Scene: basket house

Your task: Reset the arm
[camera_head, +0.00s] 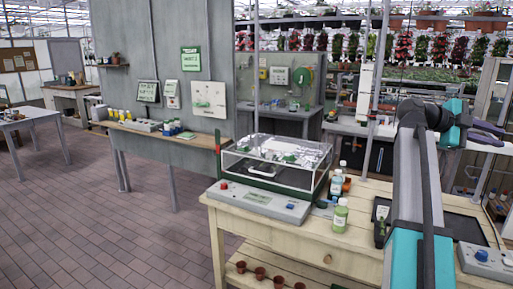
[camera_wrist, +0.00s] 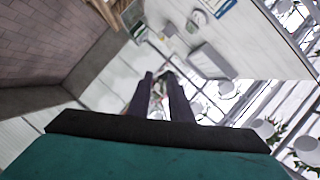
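My arm rises on the right of the head view and bends over at a dark joint near the top. My gripper (camera_head: 504,141) extends to the right from it, with two dark purple fingers spread apart. In the wrist view my gripper (camera_wrist: 158,75) shows both fingers with a gap between them and nothing held. It is in the air, away from the wooden workbench (camera_head: 290,238).
On the workbench are a clear-lidded case (camera_head: 277,163), a grey control panel (camera_head: 258,201), green-labelled bottles (camera_head: 340,215), a dark tray (camera_head: 465,226) and a blue-knobbed box (camera_head: 487,262). Small pots (camera_head: 260,273) line the lower shelf. The brick floor (camera_head: 110,225) at left is clear.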

